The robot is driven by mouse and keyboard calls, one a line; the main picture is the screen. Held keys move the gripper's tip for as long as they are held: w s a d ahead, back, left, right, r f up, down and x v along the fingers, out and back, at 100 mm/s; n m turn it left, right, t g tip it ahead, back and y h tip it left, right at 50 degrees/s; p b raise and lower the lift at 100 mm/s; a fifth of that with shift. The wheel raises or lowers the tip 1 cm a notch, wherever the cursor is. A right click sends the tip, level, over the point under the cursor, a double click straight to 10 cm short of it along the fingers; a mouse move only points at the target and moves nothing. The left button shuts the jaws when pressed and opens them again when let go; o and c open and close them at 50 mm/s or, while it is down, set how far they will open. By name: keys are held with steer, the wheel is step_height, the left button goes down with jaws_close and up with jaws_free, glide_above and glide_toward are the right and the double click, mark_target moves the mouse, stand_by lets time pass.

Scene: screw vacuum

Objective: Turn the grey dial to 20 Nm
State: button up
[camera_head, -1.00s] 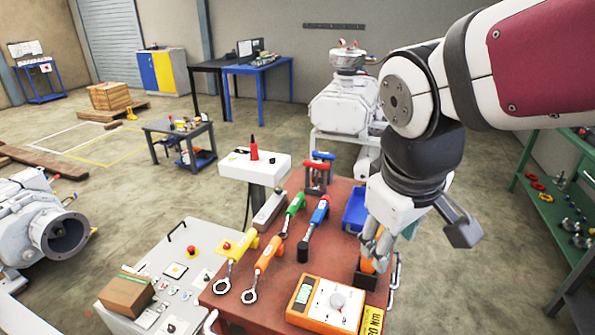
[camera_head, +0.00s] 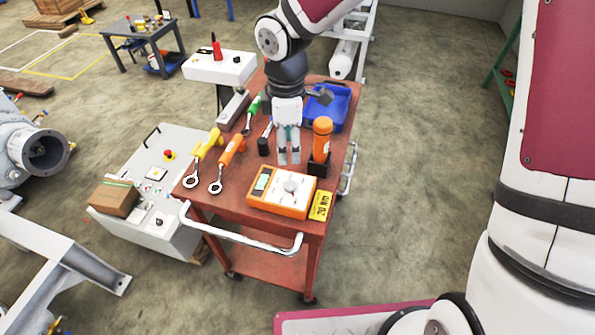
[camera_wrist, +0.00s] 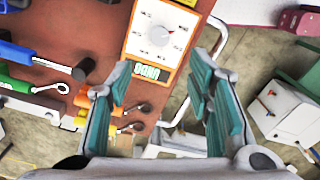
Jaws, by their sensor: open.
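The grey dial (camera_head: 291,187) sits on the white face of an orange box (camera_head: 267,205) near the front of the red cart. In the wrist view the dial (camera_wrist: 156,36) is round with a small red mark on its right side, and markings around it are too small to read. My gripper (camera_head: 289,161) hangs fingers down above the cart, behind the box and apart from the dial. In the wrist view my gripper (camera_wrist: 163,75) is open and empty, its teal pads spread, with the dial beyond the fingertips.
An orange bottle (camera_head: 322,138) stands in a dark holder right of my gripper. A yellow label (camera_head: 320,206) lies beside the box. Yellow (camera_head: 208,145) and orange (camera_head: 230,152) wrenches lie to the left. A blue bin (camera_head: 340,108) is behind.

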mark_target(290, 184)
step_height(290, 184, down, 14)
steer(key=shift+r+p, duration=0.1)
steer(key=shift+p, duration=0.25)
jaws_close()
stand_by(0.3)
